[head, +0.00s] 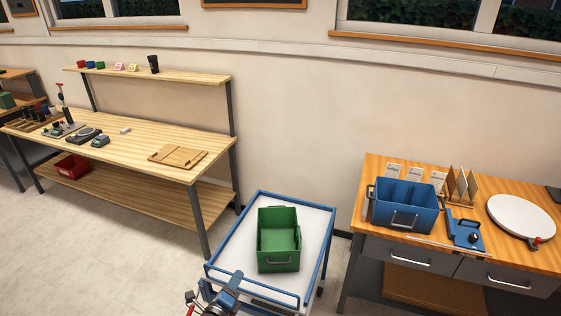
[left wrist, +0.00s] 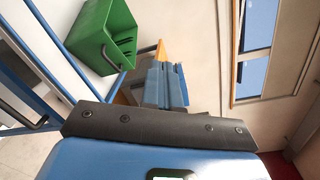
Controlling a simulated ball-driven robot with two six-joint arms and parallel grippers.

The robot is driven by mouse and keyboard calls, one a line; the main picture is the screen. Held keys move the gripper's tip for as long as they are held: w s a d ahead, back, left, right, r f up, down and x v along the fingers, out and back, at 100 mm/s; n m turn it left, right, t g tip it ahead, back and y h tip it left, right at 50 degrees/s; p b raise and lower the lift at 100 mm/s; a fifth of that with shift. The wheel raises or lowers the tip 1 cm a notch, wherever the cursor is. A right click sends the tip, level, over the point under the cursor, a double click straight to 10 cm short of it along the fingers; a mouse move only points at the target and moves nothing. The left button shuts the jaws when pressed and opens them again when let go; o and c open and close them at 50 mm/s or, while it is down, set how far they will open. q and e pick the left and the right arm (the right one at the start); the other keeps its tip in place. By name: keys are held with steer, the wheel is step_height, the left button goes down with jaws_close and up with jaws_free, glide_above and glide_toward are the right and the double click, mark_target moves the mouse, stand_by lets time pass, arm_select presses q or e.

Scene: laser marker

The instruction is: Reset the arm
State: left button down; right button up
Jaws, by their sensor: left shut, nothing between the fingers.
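My left gripper (head: 234,279) shows at the bottom of the head view, in front of the near left corner of a blue-framed cart (head: 312,222). In the left wrist view its blue fingers (left wrist: 166,82) are together and empty. A green bin (head: 278,262) with a handle stands on the cart's white top, beyond and to the right of the gripper. The bin also shows at the upper left of the left wrist view (left wrist: 88,38). The gripper appears apart from the bin. My right gripper is not in view.
A wooden workbench (head: 125,148) with small devices and a shelf stands at left. At right, an orange-topped bench (head: 376,228) holds a blue bin (head: 405,208), a blue clamp-like device (head: 465,232) and a white round plate (head: 521,216). Floor (head: 120,240) is clear at lower left.

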arm_select(q)
steer(key=s+a+n+y+b, duration=0.2)
steer(key=s+a+n+b, duration=0.2)
steer(key=s+n, duration=0.9)
steer(key=s+a+n+t+y+b, duration=0.1)
steer(key=s+a+n+y+b, duration=0.2)
steer(key=s+n+b, duration=0.4)
steer(key=s+n, duration=0.7)
steer(key=s, duration=0.4)
steer(key=shift+s+a+f+b, duration=0.2)
steer(key=shift+s+a+b, duration=0.2)
